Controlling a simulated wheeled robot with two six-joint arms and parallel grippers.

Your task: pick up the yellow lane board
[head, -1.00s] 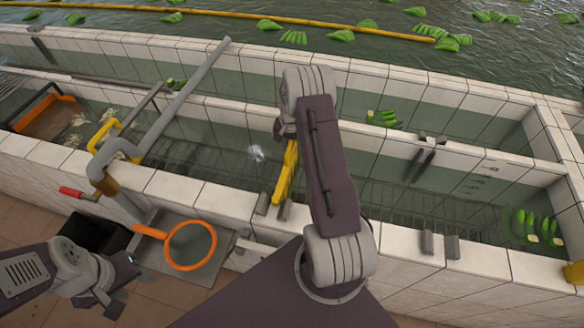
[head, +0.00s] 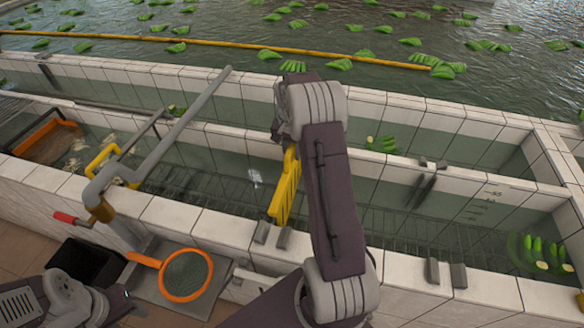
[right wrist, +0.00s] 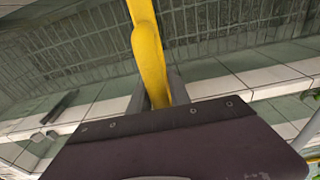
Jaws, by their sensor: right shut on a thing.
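The yellow lane board (head: 285,190) stands tilted over the near channel, its broad face partly showing, just left of my right arm. Its lower end is near a pair of grey slot posts on the front wall. In the right wrist view the board (right wrist: 148,45) runs from the top edge down between the fingers. My right gripper (right wrist: 160,88) is shut on it; in the head view the grip is mostly hidden behind my arm. My left gripper (head: 122,302) is at the lower left, far from the board, and its jaws are unclear.
White tiled walls edge the channels; another pair of grey slot posts (head: 446,273) sits to the right. A grey pipe (head: 180,120) with yellow fittings crosses at left. An orange hoop net (head: 186,275) lies over a grey tray. Green banana bunches (head: 543,252) float at right.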

